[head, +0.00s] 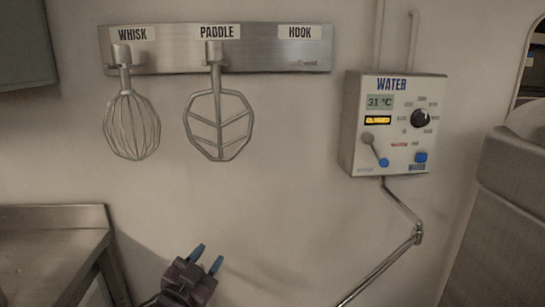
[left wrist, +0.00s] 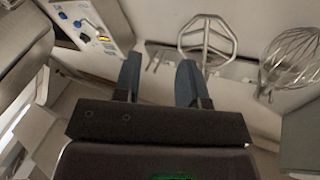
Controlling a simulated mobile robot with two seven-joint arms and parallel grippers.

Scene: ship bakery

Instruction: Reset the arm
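My left gripper (head: 207,258) shows at the bottom of the head view, below the wall rack. Its two blue-tipped fingers point up and stand apart with nothing between them. In the left wrist view the same gripper (left wrist: 158,82) shows its blue fingers spread, with bare wall and the rack edge beyond. It touches nothing that I can see. My right gripper is in neither view.
A wall rack (head: 265,60) holds a whisk (head: 131,125) and a paddle (head: 219,125); the place marked HOOK is empty. A water control box (head: 395,125) hangs to the right, with a jointed pipe (head: 400,205) below it. A metal table (head: 50,218) stands at lower left.

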